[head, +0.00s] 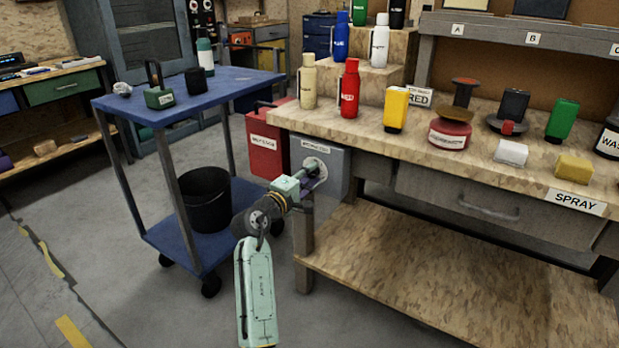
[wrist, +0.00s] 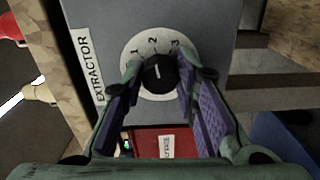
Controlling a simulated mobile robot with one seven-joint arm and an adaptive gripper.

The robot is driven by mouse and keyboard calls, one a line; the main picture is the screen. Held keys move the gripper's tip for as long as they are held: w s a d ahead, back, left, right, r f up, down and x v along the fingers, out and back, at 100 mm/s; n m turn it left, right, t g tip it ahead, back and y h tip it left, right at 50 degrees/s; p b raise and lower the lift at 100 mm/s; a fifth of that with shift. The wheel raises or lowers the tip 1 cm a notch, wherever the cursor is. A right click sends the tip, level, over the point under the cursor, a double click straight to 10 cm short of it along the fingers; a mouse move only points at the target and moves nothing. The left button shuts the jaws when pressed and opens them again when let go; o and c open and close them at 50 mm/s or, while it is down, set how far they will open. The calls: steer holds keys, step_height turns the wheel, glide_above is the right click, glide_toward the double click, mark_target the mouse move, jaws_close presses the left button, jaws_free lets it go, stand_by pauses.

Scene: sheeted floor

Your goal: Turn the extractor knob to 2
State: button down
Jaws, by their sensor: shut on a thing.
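The grey extractor box (head: 334,167) hangs at the left end of the workbench, with its label reading EXTRACTOR in the wrist view (wrist: 86,75). Its black knob (wrist: 158,70) sits on a white round dial (wrist: 137,45) marked 1, 2 and 3. A short white mark on the knob points up in the wrist view, roughly towards the 2. My gripper (wrist: 160,78) is shut on the knob, one finger on each side. In the head view my gripper (head: 310,178) reaches the dial face and hides the knob.
A blue cart (head: 235,84) with a black bucket (head: 206,200) stands left of my arm. Bottles and other items crowd the workbench top (head: 370,130). Floor is clear at lower left.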

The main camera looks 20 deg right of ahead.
steer(key=c, duration=1.2)
jaws_free()
steer(key=shift+c, duration=0.2)
steer(key=shift+a, duration=0.1)
steer(key=v, duration=1.2)
